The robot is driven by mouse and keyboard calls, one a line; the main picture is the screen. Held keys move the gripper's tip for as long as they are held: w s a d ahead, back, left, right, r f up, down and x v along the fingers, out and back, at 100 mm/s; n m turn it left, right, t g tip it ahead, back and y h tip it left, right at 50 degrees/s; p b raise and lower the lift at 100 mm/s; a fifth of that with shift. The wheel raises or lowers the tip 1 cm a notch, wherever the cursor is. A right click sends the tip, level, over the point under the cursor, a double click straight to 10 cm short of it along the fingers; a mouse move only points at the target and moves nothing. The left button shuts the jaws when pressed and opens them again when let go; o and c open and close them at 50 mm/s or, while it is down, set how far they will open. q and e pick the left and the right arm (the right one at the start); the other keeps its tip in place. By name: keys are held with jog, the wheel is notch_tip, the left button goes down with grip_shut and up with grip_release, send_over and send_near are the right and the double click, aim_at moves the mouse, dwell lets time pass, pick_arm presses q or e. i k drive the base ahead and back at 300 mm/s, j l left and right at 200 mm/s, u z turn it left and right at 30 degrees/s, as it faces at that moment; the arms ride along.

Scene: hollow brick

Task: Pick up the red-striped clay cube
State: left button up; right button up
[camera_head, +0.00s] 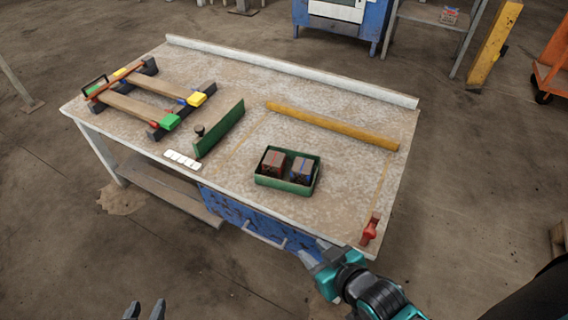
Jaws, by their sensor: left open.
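The red-striped clay cube (272,164) sits in the left half of a small green box (287,185) on the workbench. It is a dark brown block with red lines on it. A similar cube with blue stripes (301,168) sits in the same box, just right of it. My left gripper (144,311) shows only its two fingertips at the bottom edge, apart and empty, in front of the bench. My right gripper (311,247) is near the bench's front edge, below and right of the box, with its fingers apart and nothing between them.
The workbench (340,210) has a raised back rim. A green upright board (220,128), white tiles (182,160) and a frame with coloured blocks (150,98) lie left. A yellow bar (332,125) lies behind the box. A red clamp (370,230) is at the front right corner.

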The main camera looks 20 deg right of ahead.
aim_at(275, 164)
jog(key=i+j+z, duration=0.1)
jog(key=i+j, duration=0.6)
jog(key=i, duration=0.15)
jog(key=i+j+z, duration=0.1)
jog(key=z, duration=1.4)
